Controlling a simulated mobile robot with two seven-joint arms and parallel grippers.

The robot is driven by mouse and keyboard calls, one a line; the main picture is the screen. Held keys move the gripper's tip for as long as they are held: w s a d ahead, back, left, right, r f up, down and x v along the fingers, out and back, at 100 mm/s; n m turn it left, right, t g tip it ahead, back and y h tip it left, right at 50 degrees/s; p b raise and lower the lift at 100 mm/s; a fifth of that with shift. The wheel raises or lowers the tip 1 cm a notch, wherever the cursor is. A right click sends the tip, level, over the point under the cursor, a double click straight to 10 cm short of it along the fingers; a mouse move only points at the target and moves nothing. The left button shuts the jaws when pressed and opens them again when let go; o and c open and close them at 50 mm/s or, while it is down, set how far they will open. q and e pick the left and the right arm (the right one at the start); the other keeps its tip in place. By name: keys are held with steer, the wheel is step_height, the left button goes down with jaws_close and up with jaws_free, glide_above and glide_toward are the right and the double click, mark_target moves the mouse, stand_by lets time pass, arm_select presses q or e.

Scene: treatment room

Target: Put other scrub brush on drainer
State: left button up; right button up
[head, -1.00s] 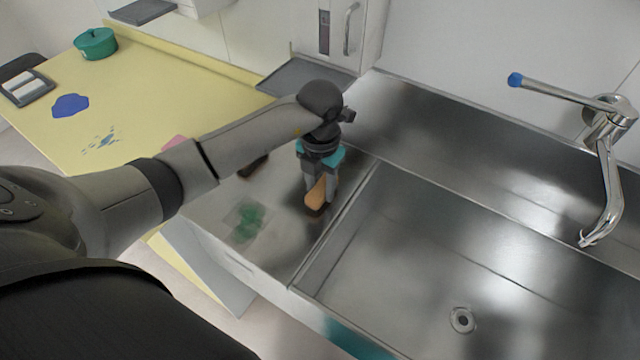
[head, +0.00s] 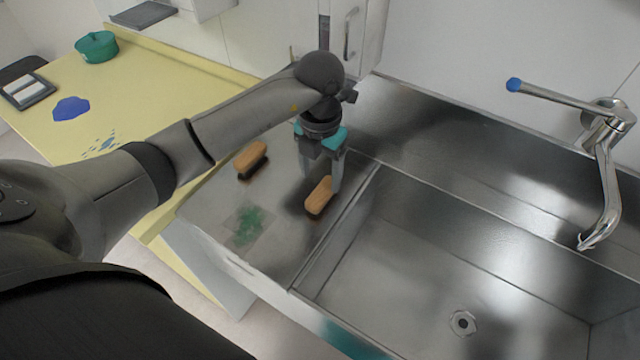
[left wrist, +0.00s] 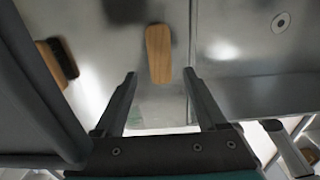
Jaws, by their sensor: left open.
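One scrub brush (head: 319,196) with a wooden back and dark bristles lies on the steel drainer (head: 285,235), close to the sink's left edge. It also shows in the left wrist view (left wrist: 159,54), just beyond and between the fingertips. A second scrub brush (head: 252,159) lies on the drainer further left, beside my forearm; the left wrist view shows it partly (left wrist: 57,63) at the left edge. My left gripper (head: 321,184) is open and empty, pointing down just above the first brush. My right gripper is not in view.
The steel sink basin (head: 420,270) with its drain lies right of the drainer, under a tap (head: 607,150). A green smear or sheet (head: 248,226) is on the drainer's front part. A yellow counter (head: 150,85) at left holds a green pot (head: 96,46) and a blue patch (head: 71,108).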

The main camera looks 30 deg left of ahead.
mark_target(320, 194)
arm_select(q)
step_height(320, 194, up, 7)
stand_by(0.3)
steer(key=shift+f, duration=0.1)
stand_by(2.1)
